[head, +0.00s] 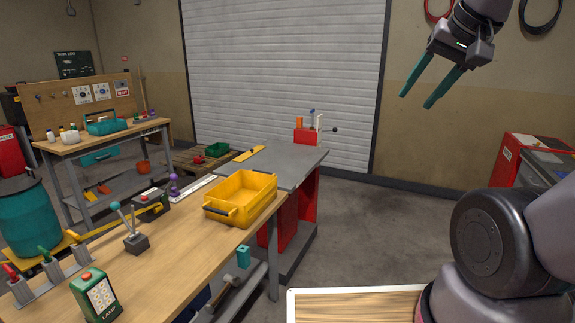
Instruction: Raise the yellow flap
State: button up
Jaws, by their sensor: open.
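A flat yellow piece (249,153), which looks like the yellow flap, lies at the far left edge of the grey tabletop (290,165). It appears low and flat, with a small dark spot on it; its hinge cannot be made out. My gripper (416,101) is at the upper right, with its two teal fingers apart and nothing between them. It is high in the air, well to the right of the yellow piece and not touching anything.
A yellow tray (241,198) stands on the wooden bench (185,255), near the grey top. A red holder (307,136) with upright tools is at the grey top's back. Levers and a green lamp box (95,295) are at left. Open floor (400,225) lies to the right.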

aim_at(250, 153)
jog(key=i+l+z, duration=0.25)
jog(key=i, duration=0.65)
jog(key=i+z, duration=0.25)
jog(key=i, duration=0.65)
jog(key=i+l+u, duration=0.1)
jog(key=i+u, duration=0.35)
jog(key=i+l+u, duration=0.2)
jog(key=i+u, duration=0.25)
jog(key=i+l+u, duration=0.6)
jog(key=l+u, duration=0.25)
jog(key=i+l+u, duration=0.2)
jog(key=l+u, duration=0.25)
jog(key=i+l+u, duration=0.1)
jog(key=l+u, duration=0.35)
jog(key=l, duration=0.15)
